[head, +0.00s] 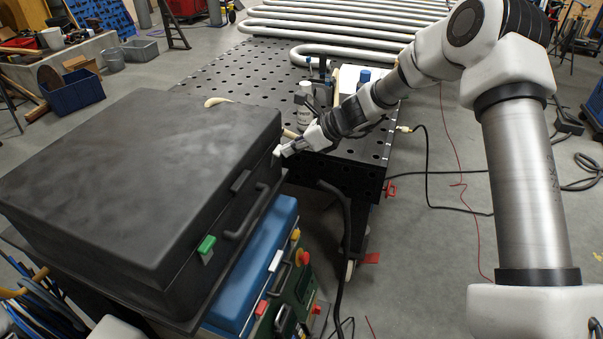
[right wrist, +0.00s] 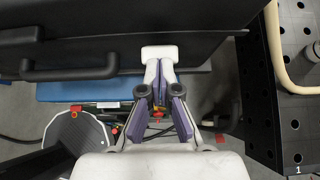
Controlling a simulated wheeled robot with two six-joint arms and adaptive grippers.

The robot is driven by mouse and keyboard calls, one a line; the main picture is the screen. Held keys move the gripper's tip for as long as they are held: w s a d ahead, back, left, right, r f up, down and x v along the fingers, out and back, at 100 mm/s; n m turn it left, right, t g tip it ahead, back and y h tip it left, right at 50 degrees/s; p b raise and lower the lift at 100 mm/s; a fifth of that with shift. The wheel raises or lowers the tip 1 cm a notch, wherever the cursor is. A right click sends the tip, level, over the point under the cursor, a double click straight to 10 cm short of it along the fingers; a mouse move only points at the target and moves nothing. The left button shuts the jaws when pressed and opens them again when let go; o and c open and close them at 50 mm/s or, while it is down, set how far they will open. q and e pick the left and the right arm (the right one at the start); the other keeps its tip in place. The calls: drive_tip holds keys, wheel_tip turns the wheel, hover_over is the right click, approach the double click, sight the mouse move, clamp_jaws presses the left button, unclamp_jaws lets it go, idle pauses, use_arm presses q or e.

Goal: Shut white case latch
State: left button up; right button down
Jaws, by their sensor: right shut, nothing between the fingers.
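The large black case (head: 140,175) stands with its lid down. Its white latch (head: 277,152) is at the far end of the front face. The latch also shows in the right wrist view (right wrist: 159,52), against the dark case front. My right gripper (head: 288,149) is shut and empty, with its tips right at the white latch. In the right wrist view its fingertips (right wrist: 160,66) meet at the latch's lower edge and partly cover it; I cannot tell whether they press on it. Whether the latch is fully flat is unclear. My left gripper is not in view.
A green latch (head: 207,245) and a black handle (head: 245,215) are on the same case front. A blue case (head: 255,262) lies below.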

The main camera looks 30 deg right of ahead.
drive_tip(key=shift+r+p, duration=0.75)
drive_tip(key=shift+r, duration=0.05)
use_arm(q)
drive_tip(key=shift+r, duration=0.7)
use_arm(e)
drive_tip(key=shift+f, duration=0.1)
